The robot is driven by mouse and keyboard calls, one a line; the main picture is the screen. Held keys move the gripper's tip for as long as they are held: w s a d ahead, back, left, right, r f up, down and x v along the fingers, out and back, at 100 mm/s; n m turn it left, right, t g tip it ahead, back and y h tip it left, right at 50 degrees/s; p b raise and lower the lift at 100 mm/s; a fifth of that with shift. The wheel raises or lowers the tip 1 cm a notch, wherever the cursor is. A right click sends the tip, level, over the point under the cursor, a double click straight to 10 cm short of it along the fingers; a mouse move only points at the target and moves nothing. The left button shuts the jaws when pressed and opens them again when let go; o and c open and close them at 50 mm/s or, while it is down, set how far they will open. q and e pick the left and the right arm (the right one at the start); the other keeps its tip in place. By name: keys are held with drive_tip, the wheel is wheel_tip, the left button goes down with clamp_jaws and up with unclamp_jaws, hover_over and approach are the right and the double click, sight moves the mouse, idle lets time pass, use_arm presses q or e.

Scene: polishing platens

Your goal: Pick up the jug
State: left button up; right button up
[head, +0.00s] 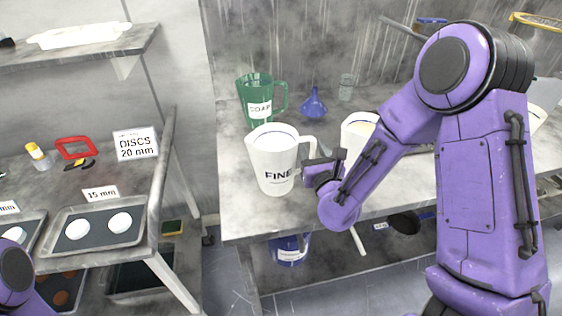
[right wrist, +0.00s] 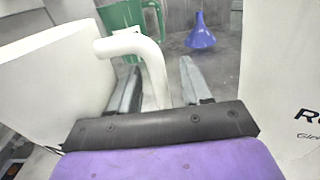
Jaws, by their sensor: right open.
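A white jug (head: 275,165) labelled "FINE" stands upright on the grey bench, its handle (head: 307,150) facing right. My right gripper (head: 312,168) is open beside this handle. In the right wrist view the jug (right wrist: 50,80) fills the left side. Its curved handle (right wrist: 140,46) reaches down between the two fingers of my open right gripper (right wrist: 160,72); I cannot tell whether either finger touches it. A second white jug (head: 357,130) stands to the right, partly hidden by my right arm. It also shows in the right wrist view (right wrist: 285,70). My left gripper is out of view.
A green "SOAP" jug (head: 258,95) and a blue funnel (head: 313,104) stand behind the white jugs. A blue jug (head: 290,247) is on the shelf below. At left, a rack holds a disc tray (head: 98,243). The bench's front left corner is clear.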

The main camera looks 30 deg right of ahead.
drive_tip(key=shift+x, duration=0.85)
drive_tip(key=shift+s, duration=0.1)
clamp_jaws()
idle(0.6)
